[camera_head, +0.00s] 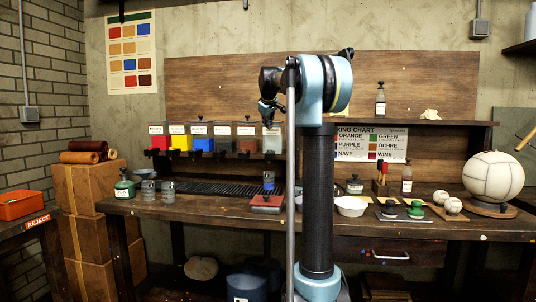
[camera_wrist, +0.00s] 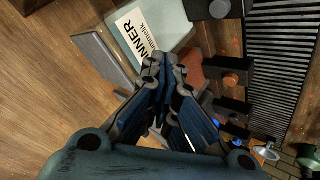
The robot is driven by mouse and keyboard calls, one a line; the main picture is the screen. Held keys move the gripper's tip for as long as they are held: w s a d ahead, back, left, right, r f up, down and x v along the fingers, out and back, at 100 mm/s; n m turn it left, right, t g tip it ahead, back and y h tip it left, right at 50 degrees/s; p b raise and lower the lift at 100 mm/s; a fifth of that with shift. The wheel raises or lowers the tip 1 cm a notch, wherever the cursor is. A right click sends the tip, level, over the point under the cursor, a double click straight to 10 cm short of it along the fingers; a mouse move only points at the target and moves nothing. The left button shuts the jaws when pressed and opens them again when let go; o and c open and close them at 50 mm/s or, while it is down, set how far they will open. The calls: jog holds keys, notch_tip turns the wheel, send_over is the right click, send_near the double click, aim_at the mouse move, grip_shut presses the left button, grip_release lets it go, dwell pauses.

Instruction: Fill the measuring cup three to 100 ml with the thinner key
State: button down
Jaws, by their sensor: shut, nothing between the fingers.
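The thinner dispenser (camera_head: 272,139) is the pale box at the right end of the dispenser row. Its THINNER label (camera_wrist: 140,35) faces up in the wrist view. A black key (camera_wrist: 219,8) sits beside that box, at the top of the wrist view. My gripper (camera_head: 267,117) is shut and empty, just above the thinner dispenser; its fingertips show over the box in the wrist view (camera_wrist: 163,62). Clear measuring cups (camera_head: 148,189) and (camera_head: 168,190) stand on the bench at left. I cannot read which is cup three.
Dispensers in yellow (camera_head: 179,140), blue and other colours stand left of the thinner. A green bottle (camera_head: 124,187) is left of the cups. A red-topped block (camera_head: 266,202) lies in front of the blue cup. A white bowl (camera_head: 350,206) stands right of my arm.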

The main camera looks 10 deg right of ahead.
jog(key=shift+f, duration=0.1)
jog(key=shift+f, duration=4.3)
jog(key=shift+f, duration=0.15)
jog(key=shift+s+f, duration=0.15)
jog(key=shift+f, duration=0.1)
jog(key=shift+f, duration=0.45)
jog(key=shift+r, duration=0.1)
dwell(1.1)
jog(key=shift+r, duration=0.8)
jog(key=shift+r, duration=0.1)
